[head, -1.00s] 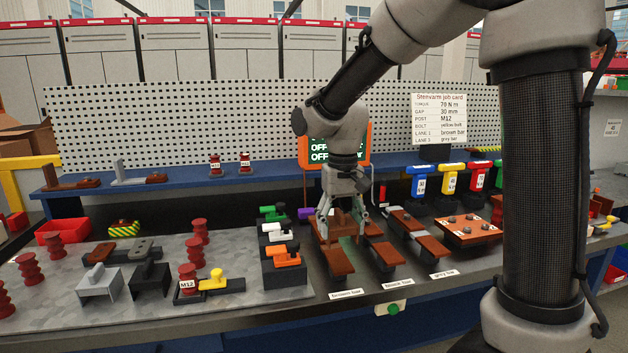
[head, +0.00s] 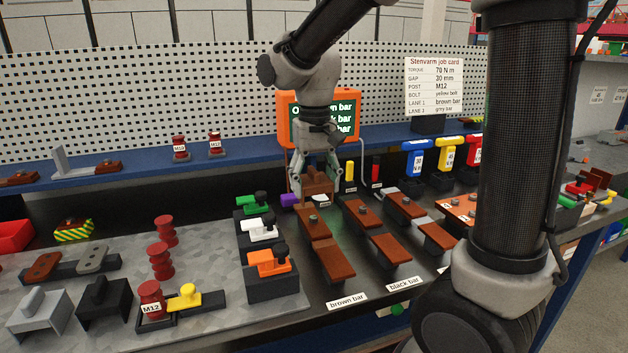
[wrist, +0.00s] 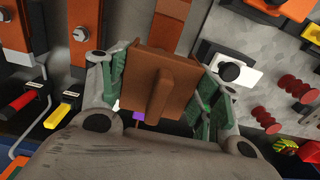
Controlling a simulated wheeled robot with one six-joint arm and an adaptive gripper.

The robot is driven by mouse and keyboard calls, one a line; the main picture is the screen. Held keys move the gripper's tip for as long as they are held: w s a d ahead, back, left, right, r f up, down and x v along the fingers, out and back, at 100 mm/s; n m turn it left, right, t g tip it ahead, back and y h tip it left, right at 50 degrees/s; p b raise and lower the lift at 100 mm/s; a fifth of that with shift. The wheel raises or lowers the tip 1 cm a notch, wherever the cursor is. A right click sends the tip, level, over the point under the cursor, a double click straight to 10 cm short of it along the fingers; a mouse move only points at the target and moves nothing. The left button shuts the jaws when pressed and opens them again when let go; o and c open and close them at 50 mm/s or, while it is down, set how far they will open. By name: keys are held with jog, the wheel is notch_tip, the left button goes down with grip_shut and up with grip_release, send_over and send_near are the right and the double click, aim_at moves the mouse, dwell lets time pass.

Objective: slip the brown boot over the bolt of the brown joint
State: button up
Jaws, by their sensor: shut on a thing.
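My gripper (head: 317,190) is shut on the brown boot (head: 319,182), a brown box-like cover with a raised rib. In the wrist view the boot (wrist: 158,85) sits between the two green-padded fingers. The brown joint (head: 309,228) is the left lane of overlapping brown bars, behind the "brown bar" label. Its bolt (head: 313,218) shows just below the boot in the head view, so the boot is not around it. In the wrist view the boot hides the bolt, and a brown bar (wrist: 171,22) runs out beyond it.
The black bar joint (head: 362,212) stands close on the right, with another joint (head: 405,203) beyond. A holder with green, white and orange clamps (head: 270,285) is close on the left. An orange-framed screen (head: 290,105) stands behind my gripper.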

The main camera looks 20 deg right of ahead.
aim_at(315, 171)
jog(key=shift+f, duration=2.2)
jog(key=shift+f, duration=2.1)
jog(key=o, duration=1.1)
notch_tip(315, 171, up, 12)
